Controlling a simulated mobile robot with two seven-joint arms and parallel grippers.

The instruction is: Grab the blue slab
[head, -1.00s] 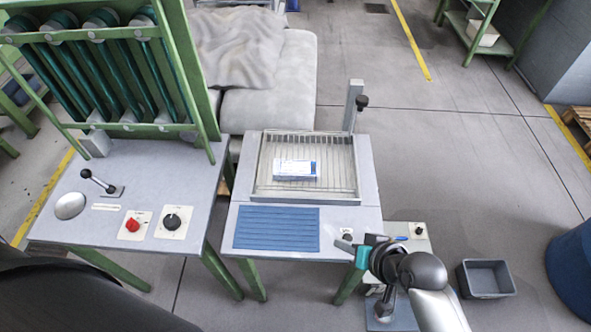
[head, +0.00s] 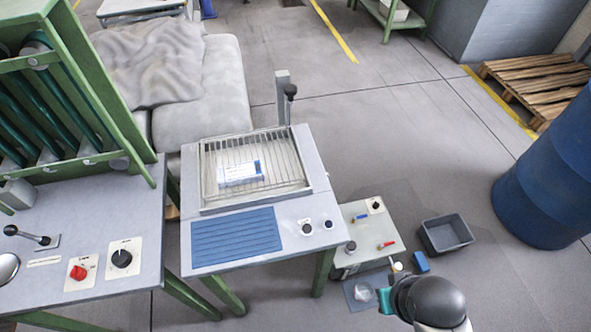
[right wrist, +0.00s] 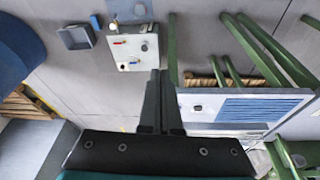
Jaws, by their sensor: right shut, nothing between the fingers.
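Two blue flat things show, and I cannot tell for sure which one is the slab. A small blue block (head: 421,262) lies low down between the grey machine box and the grey bin; it also shows in the right wrist view (right wrist: 95,22). A flat, ribbed blue panel (head: 236,236) lies on the front of the middle table, and it also shows in the right wrist view (right wrist: 258,108). My right gripper (right wrist: 160,100) is shut and empty, apart from both. In the head view it is mostly hidden behind my wrist. My left gripper is out of view.
The middle table (head: 290,235) carries a wire-grid tray (head: 310,188) with a blue-and-white box (head: 240,173) and an upright post. A low machine box (head: 352,212) stands right of it. A grey bin (head: 446,234) and a blue barrel (head: 550,180) stand farther right.

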